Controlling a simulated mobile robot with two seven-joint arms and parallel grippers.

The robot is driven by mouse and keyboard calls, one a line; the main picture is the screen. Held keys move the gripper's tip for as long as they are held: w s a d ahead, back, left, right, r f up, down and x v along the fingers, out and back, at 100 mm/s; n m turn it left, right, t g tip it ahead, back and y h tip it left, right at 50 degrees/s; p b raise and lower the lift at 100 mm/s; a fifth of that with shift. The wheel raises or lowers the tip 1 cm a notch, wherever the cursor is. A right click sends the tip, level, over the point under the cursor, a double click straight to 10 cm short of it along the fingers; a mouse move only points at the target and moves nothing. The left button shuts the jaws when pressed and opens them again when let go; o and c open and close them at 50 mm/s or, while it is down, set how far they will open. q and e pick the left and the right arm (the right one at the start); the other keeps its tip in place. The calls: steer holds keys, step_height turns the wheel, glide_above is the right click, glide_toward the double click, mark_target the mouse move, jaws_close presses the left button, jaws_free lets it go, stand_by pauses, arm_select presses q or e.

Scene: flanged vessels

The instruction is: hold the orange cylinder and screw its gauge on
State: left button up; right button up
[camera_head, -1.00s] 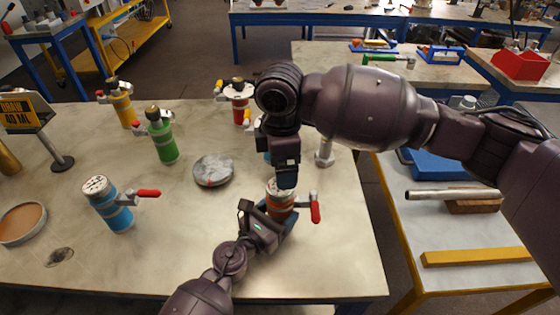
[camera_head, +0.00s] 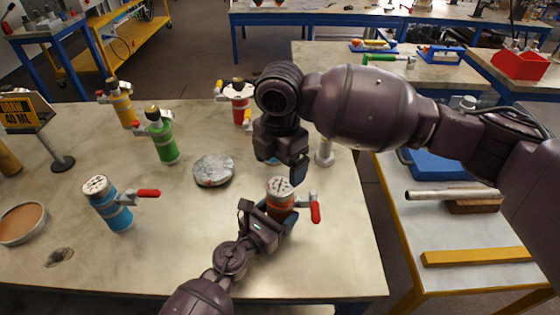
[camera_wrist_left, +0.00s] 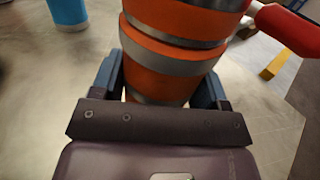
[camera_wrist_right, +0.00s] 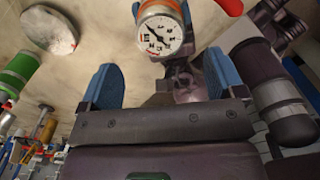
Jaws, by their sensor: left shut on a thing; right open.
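The orange cylinder (camera_head: 279,208) stands upright near the table's front right, with a red-handled valve on its right. Its round white-faced gauge (camera_head: 280,186) sits on its top; the dial (camera_wrist_right: 160,36) faces up in the right wrist view. Whether it is fully tight cannot be told. My left gripper (camera_head: 284,220) is shut around the cylinder's body, and the left wrist view shows a finger on each side of the orange body (camera_wrist_left: 165,68). My right gripper (camera_head: 297,170) is above the gauge, open and empty, its fingers (camera_wrist_right: 163,88) apart and clear of the gauge.
A blue vessel (camera_head: 112,208) with a red handle stands left. Green (camera_head: 164,142), yellow (camera_head: 124,108) and red (camera_head: 239,102) vessels stand behind. A grey disc (camera_head: 213,170) lies mid-table. A silver post (camera_head: 324,152) and a partly hidden teal thing are near my right gripper.

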mark_target(280, 184)
steer(key=shift+f, duration=4)
steer(key=c, duration=1)
steer(key=shift+o, duration=0.2)
steer(key=m, duration=0.3)
steer(key=shift+m, duration=0.3)
steer(key=m, duration=1.1)
steer(key=o, duration=1)
